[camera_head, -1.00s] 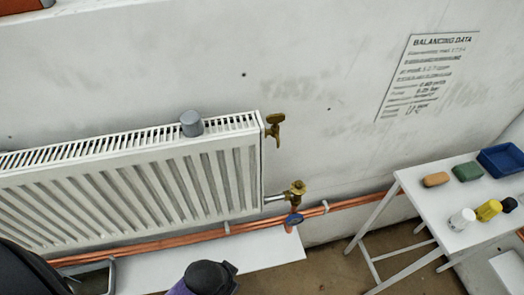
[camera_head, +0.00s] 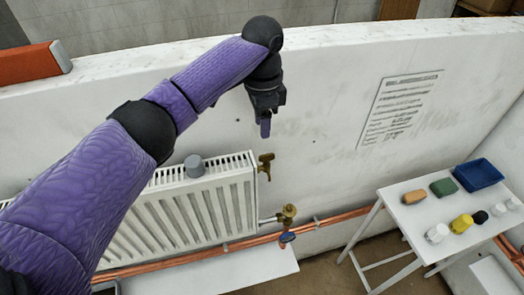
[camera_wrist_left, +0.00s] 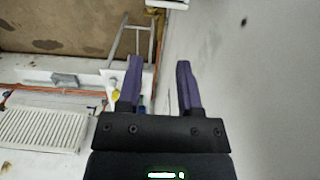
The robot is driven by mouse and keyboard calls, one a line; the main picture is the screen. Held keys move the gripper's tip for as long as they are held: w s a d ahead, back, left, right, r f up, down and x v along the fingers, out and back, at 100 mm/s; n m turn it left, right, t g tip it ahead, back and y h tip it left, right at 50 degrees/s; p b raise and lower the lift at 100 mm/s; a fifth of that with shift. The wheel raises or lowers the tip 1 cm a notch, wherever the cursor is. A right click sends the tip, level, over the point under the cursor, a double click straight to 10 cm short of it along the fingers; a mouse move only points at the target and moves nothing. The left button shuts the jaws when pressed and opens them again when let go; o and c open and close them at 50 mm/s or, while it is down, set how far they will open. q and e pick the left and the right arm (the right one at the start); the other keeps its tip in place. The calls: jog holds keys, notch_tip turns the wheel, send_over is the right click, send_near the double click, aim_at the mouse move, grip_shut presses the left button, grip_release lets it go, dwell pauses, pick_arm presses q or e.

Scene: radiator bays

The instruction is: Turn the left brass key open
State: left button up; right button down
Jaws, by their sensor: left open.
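A brass key (camera_head: 265,164) sticks out at the top right end of the white radiator (camera_head: 215,205). A brass valve (camera_head: 287,213) with a blue part below it is at the radiator's lower right. My left gripper (camera_head: 265,128) hangs in front of the wall, above the brass key in the head view and apart from it. In the left wrist view, its two purple fingers (camera_wrist_left: 158,85) are spread with nothing between them. The key is not clear in that view. I cannot tell from the head view which key counts as the left one. My right gripper is out of view.
A grey cylinder (camera_head: 194,166) stands on the radiator top. Copper pipes (camera_head: 335,220) run along the wall below. A white table (camera_head: 410,218) at the right holds a blue tray (camera_head: 478,174), blocks and small containers. A notice (camera_head: 400,110) hangs on the wall.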

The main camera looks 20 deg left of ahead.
aim_at(267, 159)
pick_arm(q)
notch_tip(267, 159, down, 10)
jog(key=shift+r, duration=0.2)
grip_shut()
